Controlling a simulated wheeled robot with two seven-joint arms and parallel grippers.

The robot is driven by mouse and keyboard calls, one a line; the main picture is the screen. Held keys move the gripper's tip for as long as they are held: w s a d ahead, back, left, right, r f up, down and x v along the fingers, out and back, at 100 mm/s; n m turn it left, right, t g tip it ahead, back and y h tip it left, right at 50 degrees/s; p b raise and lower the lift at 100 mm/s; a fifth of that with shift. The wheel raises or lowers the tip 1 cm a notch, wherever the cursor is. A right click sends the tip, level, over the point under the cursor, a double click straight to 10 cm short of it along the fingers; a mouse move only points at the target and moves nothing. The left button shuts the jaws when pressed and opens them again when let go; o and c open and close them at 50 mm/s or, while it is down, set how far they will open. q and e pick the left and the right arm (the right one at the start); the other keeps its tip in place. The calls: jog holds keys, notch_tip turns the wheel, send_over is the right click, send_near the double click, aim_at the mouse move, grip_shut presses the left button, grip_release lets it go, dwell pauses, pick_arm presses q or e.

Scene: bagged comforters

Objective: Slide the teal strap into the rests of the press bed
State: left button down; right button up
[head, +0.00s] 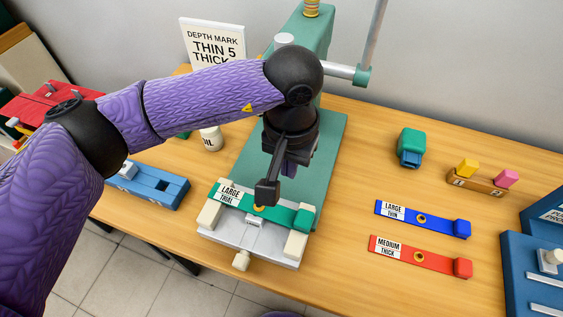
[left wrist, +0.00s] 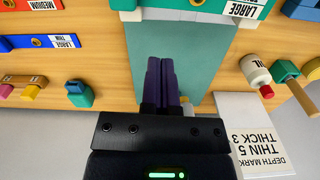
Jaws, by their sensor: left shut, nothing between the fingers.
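The teal strap (head: 286,213), labelled LARGE TRIAL, lies across the front of the press bed (head: 252,233). Its label end is at the left cream rest (head: 209,214) and its thick block end is by the right cream rest (head: 295,244). I cannot tell how deep it sits in them. The strap shows at the top edge of the left wrist view (left wrist: 207,16). My left gripper (head: 290,168) points down over the green press base, behind the strap. Its purple fingers (left wrist: 161,78) are shut and empty, apart from the strap. My right gripper is out of view.
A blue strap (head: 400,217) and a red strap (head: 410,254) lie to the right. A teal block (head: 411,147) and a peg holder (head: 475,181) stand behind them. A blue fixture (head: 150,187) and an oil bottle (head: 210,139) are left of the press. A depth sign (head: 212,42) stands behind.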

aim_at(301, 221)
pick_arm(q)
jog(key=f, duration=0.6)
jog(key=f+b, duration=0.1)
jog(key=f, duration=0.2)
jog(key=shift+s+d, duration=0.1)
jog(key=shift+s, duration=0.2)
jog(key=shift+f, duration=0.4)
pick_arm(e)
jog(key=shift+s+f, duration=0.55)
